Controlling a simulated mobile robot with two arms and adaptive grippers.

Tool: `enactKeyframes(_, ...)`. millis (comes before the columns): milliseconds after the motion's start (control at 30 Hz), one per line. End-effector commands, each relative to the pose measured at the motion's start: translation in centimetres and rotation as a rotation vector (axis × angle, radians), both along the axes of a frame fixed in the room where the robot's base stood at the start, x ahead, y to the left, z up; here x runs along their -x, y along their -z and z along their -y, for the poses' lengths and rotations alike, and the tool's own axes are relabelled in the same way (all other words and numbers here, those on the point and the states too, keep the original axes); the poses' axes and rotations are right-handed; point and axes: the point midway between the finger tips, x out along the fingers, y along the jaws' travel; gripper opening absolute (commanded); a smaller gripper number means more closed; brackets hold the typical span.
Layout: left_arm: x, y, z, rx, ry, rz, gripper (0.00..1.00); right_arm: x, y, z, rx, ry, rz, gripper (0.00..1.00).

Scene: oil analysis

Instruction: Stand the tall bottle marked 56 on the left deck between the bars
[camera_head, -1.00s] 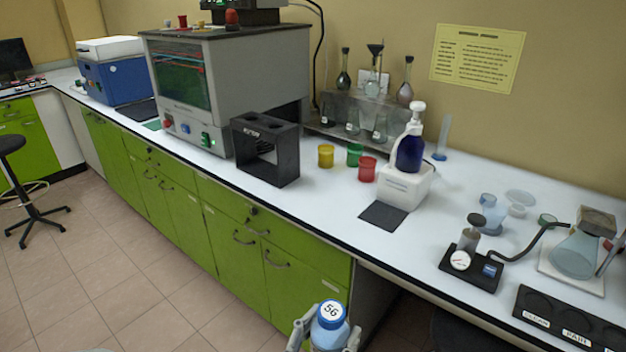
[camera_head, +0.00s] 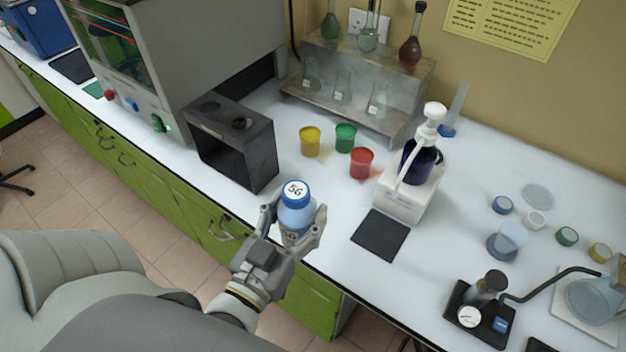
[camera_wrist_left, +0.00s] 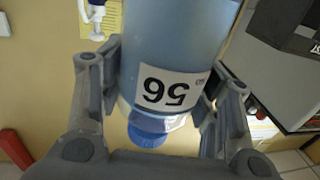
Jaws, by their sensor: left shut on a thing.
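The tall bottle marked 56 (camera_head: 297,214) is pale blue with a blue cap that carries a round white number label. My left gripper (camera_head: 292,228) is shut around its body and holds it, cap up, near the counter's front edge, in front of the black box stand. In the left wrist view the bottle (camera_wrist_left: 180,45) fills the middle between the fingers (camera_wrist_left: 165,95), and its white 56 label appears upside down. I cannot make out a deck with bars in these views. My right gripper is not in view.
The black box stand (camera_head: 258,147) is close behind the bottle. Yellow (camera_head: 310,142), green (camera_head: 345,138) and red (camera_head: 361,163) cups stand beyond. A dark pump bottle (camera_head: 420,163) sits in a white holder, with a black mat (camera_head: 381,235) before it. A large grey machine (camera_head: 205,55) stands left.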

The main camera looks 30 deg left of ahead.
Motion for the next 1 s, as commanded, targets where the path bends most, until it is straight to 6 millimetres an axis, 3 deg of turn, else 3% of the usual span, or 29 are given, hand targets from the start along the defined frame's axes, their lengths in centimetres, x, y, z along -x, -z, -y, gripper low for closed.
enactKeyframes(167, -0.6, -0.1, -0.5, -0.004, 0.001, 0.006, 0.23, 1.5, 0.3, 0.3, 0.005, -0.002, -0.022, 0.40)
enactKeyframes(700, -7.0, 3.8, -5.0, -0.009, 0.001, 0.008, 0.23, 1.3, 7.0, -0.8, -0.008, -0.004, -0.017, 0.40)
enactKeyframes(1000, -9.1, 6.6, -6.6, -0.006, -0.003, 0.003, 0.23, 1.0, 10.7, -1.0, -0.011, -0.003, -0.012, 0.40)
